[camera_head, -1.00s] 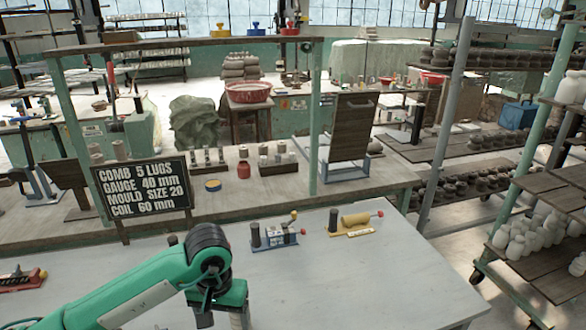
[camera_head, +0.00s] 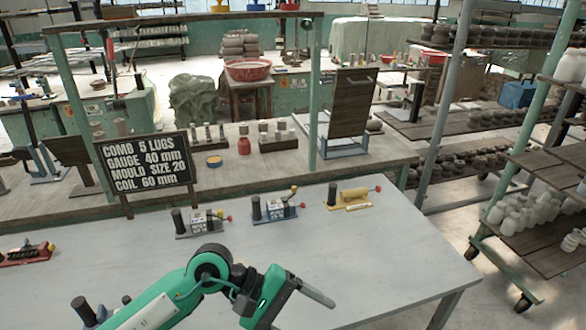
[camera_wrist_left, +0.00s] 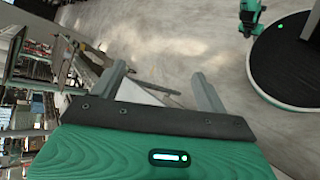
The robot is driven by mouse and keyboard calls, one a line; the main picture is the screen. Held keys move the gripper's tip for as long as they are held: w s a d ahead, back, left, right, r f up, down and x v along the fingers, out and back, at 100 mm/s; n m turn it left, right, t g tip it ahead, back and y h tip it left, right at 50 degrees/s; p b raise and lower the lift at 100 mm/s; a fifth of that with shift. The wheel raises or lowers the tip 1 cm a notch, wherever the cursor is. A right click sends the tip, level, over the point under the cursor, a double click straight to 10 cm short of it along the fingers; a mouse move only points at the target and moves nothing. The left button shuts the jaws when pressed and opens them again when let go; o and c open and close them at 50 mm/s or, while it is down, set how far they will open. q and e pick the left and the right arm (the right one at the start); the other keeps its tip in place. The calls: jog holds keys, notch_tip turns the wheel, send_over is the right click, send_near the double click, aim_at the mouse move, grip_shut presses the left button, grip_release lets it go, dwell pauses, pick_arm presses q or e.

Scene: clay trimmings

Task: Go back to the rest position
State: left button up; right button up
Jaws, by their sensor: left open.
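My left gripper (camera_head: 316,294) is at the end of the green arm that comes in from the lower left in the head view. It is above the front part of the grey worktable (camera_head: 390,250), pointing to the right. In the left wrist view my left gripper (camera_wrist_left: 160,84) has its two fingers wide apart with nothing held between them.
A grey-based tool (camera_head: 200,223), a blue one (camera_head: 275,208) and a yellow one (camera_head: 348,198) stand along the table's back. A red tool (camera_head: 27,254) lies at left. A black sign (camera_head: 145,166) stands behind. The table's right part is clear.

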pick_arm(q)
notch_tip(320, 180, up, 13)
jog(key=w+n+t+h, duration=0.2)
jog(key=n+t+h, duration=0.75)
jog(key=n, duration=0.75)
jog(key=w+a+n+t+y, duration=0.55)
jog(key=a+n+t, duration=0.5)
jog(key=n, duration=0.85)
jog(key=a+f+n+y, duration=1)
jog(key=f+n+y, duration=0.4)
jog(key=n, duration=0.4)
jog(key=s+a+f+n+g+y, duration=0.1)
jog(key=s+a+f+n+g, duration=0.1)
jog(key=s+f+n+g, duration=0.65)
jog(key=s+a+f+n+g, duration=0.35)
jog(key=s+f+g, duration=0.25)
jog(key=s+f, duration=0.6)
notch_tip(320, 180, down, 28)
jog(key=s+d, duration=0.1)
jog(key=s+a+f+g, duration=0.1)
jog(key=s+f, duration=0.9)
jog(key=s+a+f+g, duration=0.1)
jog(key=s+a+f, duration=0.1)
jog(key=s+f, duration=0.7)
jog(key=shift+s+a+f+y, duration=0.25)
jog(key=shift+s+f+y, duration=0.1)
jog(key=shift+f, duration=0.55)
